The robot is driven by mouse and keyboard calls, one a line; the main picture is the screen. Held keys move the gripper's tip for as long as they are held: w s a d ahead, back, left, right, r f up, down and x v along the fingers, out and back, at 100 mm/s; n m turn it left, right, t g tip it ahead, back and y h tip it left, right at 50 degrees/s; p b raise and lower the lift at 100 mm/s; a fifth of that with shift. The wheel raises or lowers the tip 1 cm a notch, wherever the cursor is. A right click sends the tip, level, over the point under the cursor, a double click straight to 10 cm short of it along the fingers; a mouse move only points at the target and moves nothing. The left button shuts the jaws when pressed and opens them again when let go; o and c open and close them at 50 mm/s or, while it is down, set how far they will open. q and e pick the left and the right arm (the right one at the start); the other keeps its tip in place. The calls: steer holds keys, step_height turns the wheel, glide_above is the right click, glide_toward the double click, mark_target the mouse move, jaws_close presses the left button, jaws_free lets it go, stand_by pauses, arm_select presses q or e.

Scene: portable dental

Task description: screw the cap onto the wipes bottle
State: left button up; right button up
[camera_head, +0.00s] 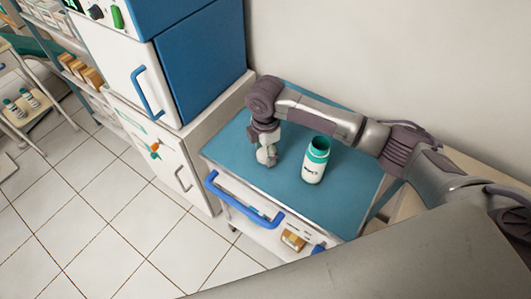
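The wipes bottle (314,168) stands upright on the blue top of a small cart. It is white with dark print and has a teal upper part with a darker round top. I cannot tell whether that darker top is an opening. My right gripper (267,158) points down over the cart top, left of the bottle and apart from it. Its fingers are small and blurred, so I cannot tell whether they are open or shut, or whether they hold anything. No separate cap can be made out. My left gripper is out of view.
The cart top (235,150) is otherwise clear. The cart has a blue handle (243,205) at its front. A white and blue cabinet (130,75) stands close on the left, and a wall (380,50) is behind. Shelves with bottles (25,103) are at far left.

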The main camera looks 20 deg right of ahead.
mark_target(265, 153)
steer(key=shift+c, duration=1.3)
steer(key=shift+r, duration=0.15)
step_height(265, 153, up, 10)
